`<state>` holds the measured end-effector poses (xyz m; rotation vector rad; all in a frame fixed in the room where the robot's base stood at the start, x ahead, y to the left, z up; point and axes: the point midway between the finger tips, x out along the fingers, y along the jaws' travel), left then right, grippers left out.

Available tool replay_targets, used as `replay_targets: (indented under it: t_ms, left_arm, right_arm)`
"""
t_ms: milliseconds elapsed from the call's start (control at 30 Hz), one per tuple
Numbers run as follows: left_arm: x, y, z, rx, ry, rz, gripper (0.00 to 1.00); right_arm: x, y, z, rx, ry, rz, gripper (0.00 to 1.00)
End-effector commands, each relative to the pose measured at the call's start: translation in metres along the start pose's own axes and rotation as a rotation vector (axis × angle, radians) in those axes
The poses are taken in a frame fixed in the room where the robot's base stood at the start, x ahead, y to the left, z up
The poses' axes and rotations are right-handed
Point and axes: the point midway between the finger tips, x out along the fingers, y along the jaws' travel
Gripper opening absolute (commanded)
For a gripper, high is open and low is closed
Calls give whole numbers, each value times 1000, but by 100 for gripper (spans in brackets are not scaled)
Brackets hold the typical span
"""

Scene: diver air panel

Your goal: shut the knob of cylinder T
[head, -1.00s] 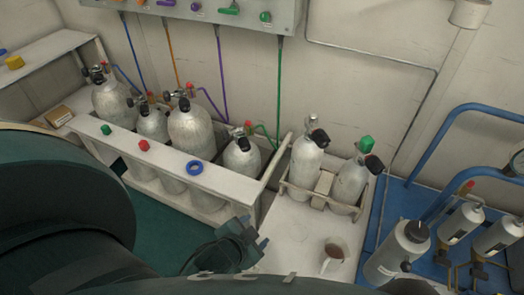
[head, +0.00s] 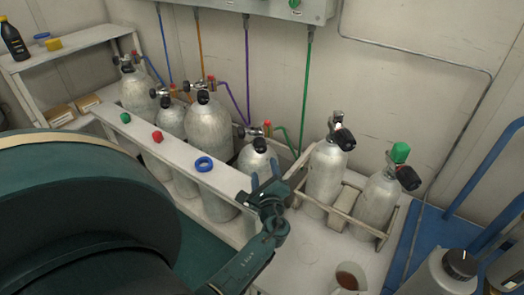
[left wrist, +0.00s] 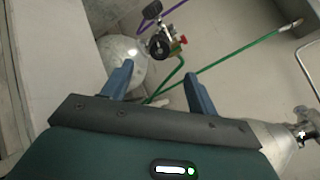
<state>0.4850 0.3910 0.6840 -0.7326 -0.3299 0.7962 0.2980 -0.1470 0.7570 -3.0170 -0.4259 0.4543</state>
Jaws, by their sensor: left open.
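Several grey cylinders stand in a white rack; I see no letter on any, so I cannot tell which is cylinder T. The nearest rack cylinder (head: 255,160), with a black knob (head: 260,145) and a green hose, stands just behind my left gripper (head: 266,178). My left gripper is open and empty. In the left wrist view its fingers (left wrist: 156,72) stand apart below that cylinder's black knob (left wrist: 159,45) and valve, with the round cylinder top (left wrist: 122,58) beyond the left finger. Nothing touches the knob as far as I see. My right gripper is not in view.
The rack's front board (head: 180,155) bears green and red caps and a blue ring (head: 204,164). Two cylinders (head: 325,175) (head: 378,200) stand in a holder to the right. A mug (head: 348,278) sits at the front. Coloured hoses hang from the wall panel (head: 260,8).

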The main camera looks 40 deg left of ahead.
Motion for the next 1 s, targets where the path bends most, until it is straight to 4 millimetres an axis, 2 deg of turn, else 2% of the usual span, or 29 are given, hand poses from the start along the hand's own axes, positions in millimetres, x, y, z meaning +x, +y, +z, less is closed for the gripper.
replay_targets:
  t_ms: [300,500,700,967,1000]
  left_arm:
    - [68,0,0,-3,-1,0,59]
    - [98,1,-1,-3,1,0,59]
    - [111,0,0,-4,1,1,59]
    - [111,0,0,-4,2,1,59]
    - [111,0,0,-4,2,1,56]
  right_arm:
    - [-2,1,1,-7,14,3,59]
    - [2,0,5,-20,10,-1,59]
    - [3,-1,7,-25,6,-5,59]
    - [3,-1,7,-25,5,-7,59]
    - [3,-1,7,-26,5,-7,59]
